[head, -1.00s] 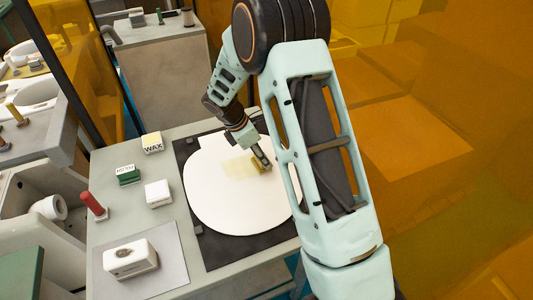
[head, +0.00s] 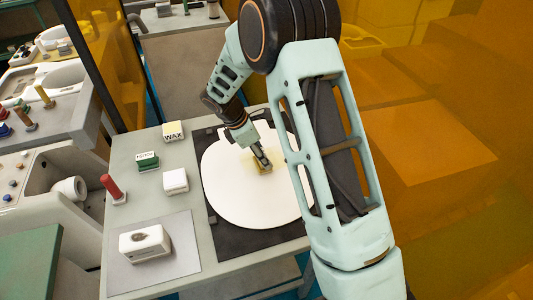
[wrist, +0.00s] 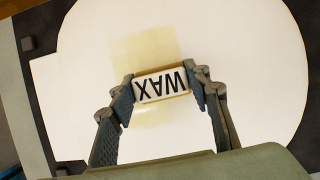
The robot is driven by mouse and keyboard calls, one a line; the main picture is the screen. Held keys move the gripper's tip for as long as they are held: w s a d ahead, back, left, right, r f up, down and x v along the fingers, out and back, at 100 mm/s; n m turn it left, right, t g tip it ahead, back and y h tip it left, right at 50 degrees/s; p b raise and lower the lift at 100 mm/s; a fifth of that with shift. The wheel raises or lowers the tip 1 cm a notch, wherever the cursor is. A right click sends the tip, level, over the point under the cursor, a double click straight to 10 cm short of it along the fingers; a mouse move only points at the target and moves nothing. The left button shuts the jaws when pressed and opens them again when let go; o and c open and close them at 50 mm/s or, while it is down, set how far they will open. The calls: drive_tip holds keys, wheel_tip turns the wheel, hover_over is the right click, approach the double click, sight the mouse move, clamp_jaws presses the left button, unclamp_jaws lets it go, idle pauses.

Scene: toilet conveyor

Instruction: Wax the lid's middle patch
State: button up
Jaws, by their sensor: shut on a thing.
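The white round lid (head: 245,205) lies flat on a dark mat on the bench. A pale yellow patch (wrist: 130,50) shows on the lid in the wrist view, running behind and to the left of the block. My gripper (head: 262,162) is shut on a block marked WAX (wrist: 162,84), which reads upside down in the wrist view. The block is held at the lid's surface, over the patch's right part; its underside is hidden, so I cannot tell whether it touches. The patch is partly hidden by my gripper in the head view.
A larger white block (head: 145,243) sits on a grey sheet (head: 190,258). Amber panels (head: 450,150) stand at right.

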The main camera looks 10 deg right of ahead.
drive_tip(key=shift+s+a, duration=0.2)
drive_tip(key=shift+a, duration=0.85)
drive_tip(key=shift+s+a, duration=0.2)
drive_tip(key=shift+a, duration=0.85)
drive_tip(key=shift+s+a, duration=0.2)
drive_tip(key=shift+a, duration=0.85)
drive_tip(key=shift+r, duration=0.1)
drive_tip(key=shift+r+p, duration=2)
drive_tip(key=shift+r, duration=0.95)
wheel_tip(320, 180, up, 3)
drive_tip(key=shift+p, duration=1.05)
drive_tip(key=shift+f, duration=0.1)
